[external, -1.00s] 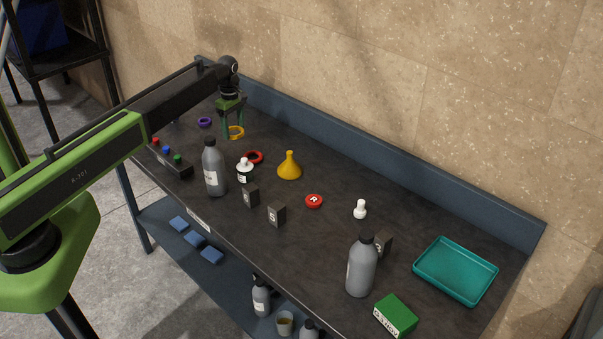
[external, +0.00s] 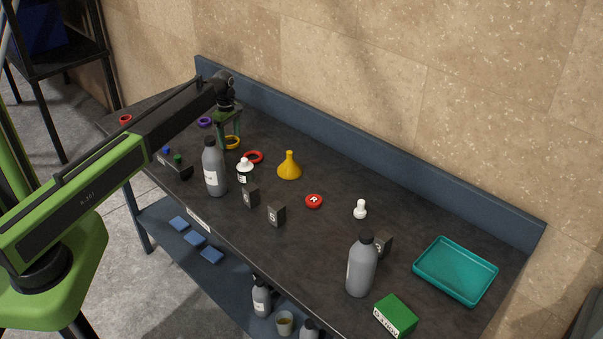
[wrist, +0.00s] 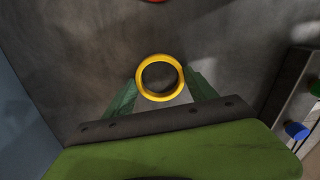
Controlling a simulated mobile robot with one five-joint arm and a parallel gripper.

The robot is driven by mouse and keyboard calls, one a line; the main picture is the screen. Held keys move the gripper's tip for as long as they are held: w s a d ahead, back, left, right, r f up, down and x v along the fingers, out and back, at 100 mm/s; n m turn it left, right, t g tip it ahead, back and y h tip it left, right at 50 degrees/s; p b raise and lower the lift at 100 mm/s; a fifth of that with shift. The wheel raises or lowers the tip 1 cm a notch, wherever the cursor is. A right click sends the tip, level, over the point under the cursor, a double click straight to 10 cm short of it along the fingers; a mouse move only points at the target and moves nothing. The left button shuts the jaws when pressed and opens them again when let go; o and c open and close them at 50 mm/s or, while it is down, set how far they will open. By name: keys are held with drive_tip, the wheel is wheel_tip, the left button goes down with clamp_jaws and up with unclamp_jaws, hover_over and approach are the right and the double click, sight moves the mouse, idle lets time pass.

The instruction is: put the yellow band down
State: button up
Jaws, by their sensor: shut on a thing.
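The yellow band (external: 233,148) is a small ring near the back left of the dark bench. My gripper (external: 229,144) points down with its green fingers shut on the band. In the wrist view the band (wrist: 160,98) sits between the fingertips (wrist: 160,84), its open middle showing the dark surface below. The band is at or just above the bench top; I cannot tell whether it touches.
A red ring (external: 254,157) lies close to the right of the band. A purple ring (external: 204,122) lies behind left. A grey bottle (external: 214,172) and a button box (external: 178,167) stand in front. A yellow funnel (external: 290,170) is further right. The blue back panel (external: 300,125) runs behind.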

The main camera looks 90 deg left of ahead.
drive_tip(key=shift+f, duration=0.25)
drive_tip(key=o, duration=1.3)
drive_tip(key=shift+r, duration=0.1)
wheel_tip(320, 180, up, 12)
drive_tip(key=p, duration=1.2)
drive_tip(key=shift+r, duration=0.2)
drive_tip(key=shift+f, duration=0.1)
